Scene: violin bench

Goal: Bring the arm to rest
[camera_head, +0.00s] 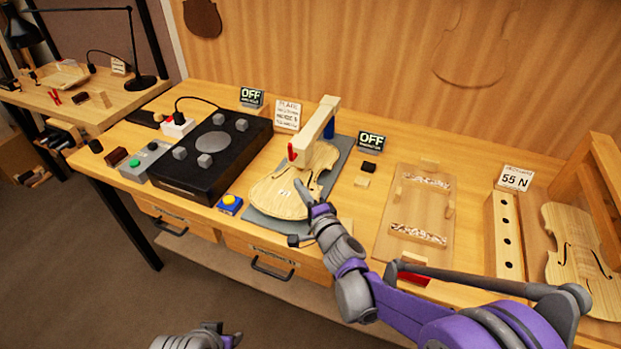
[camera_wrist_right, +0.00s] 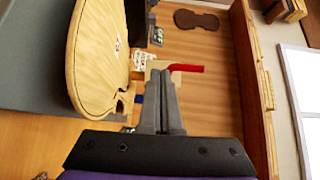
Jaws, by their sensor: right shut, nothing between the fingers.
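My right arm (camera_head: 395,305) reaches in from the lower right over the bench. Its gripper (camera_head: 303,190) is shut and empty, and its fingers lie together in the right wrist view (camera_wrist_right: 161,85). In the head view the fingertips overlap the right edge of a pale violin plate (camera_head: 272,198) on a grey mat (camera_head: 262,226). The plate shows to the left of the fingers in the right wrist view (camera_wrist_right: 97,60). I cannot tell whether they touch. A grey and purple part of my left arm (camera_head: 190,341) shows at the bottom edge; its fingers cannot be made out.
A wooden post with an overhanging arm (camera_head: 328,112) and red tip (camera_head: 292,152) stands close behind the gripper. A black box with knobs (camera_head: 210,150) is left. A wooden board (camera_head: 412,215) and another violin plate (camera_head: 578,250) are right. Open floor (camera_head: 90,270) lies in front.

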